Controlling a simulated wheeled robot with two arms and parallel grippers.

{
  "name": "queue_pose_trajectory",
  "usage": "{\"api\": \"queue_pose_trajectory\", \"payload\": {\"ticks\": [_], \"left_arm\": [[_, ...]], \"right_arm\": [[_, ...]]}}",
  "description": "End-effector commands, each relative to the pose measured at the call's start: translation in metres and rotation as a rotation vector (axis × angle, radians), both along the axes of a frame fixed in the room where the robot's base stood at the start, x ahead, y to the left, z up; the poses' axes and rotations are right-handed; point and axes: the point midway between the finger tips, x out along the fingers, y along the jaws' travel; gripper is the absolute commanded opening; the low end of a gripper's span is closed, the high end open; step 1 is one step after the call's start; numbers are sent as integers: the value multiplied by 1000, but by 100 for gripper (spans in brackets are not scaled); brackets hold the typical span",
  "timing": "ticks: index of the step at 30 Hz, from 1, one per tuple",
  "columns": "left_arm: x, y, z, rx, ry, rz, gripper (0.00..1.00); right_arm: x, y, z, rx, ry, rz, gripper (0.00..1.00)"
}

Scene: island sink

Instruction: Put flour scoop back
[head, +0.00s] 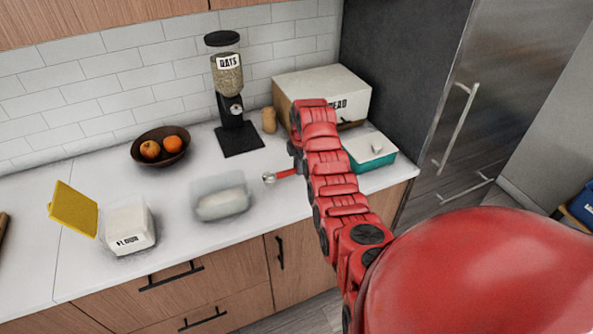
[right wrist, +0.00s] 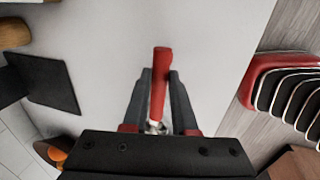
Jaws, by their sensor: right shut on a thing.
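The flour scoop (head: 287,173) has a red handle and a small metal bowl at its left end in the head view. My right gripper (head: 297,160) is shut on it above the counter. In the right wrist view the red handle (right wrist: 160,85) lies between the two dark fingers (right wrist: 160,78), with a bit of metal showing near the palm. The white flour container (head: 128,230), labelled FLOUR, stands at the left, its yellow lid (head: 73,209) tilted open. Its inside is not clear to see. My left gripper is not in view.
A translucent tub (head: 221,197) with pale contents stands between flour and scoop. Behind are a fruit bowl (head: 160,147), an oats dispenser (head: 228,85) and a bread box (head: 323,90). A teal container (head: 372,160) stands right of my arm. The front counter is mostly clear.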

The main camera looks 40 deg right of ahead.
Motion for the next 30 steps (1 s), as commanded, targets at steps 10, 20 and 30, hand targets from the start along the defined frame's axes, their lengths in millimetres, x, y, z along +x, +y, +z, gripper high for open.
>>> {"api": "queue_pose_trajectory", "payload": {"ticks": [10,20,30], "left_arm": [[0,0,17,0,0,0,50],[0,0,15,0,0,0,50],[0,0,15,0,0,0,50]], "right_arm": [[-1,1,-38,3,4,0,0],[-1,1,-39,2,3,0,42],[-1,1,-38,2,3,0,56]]}}
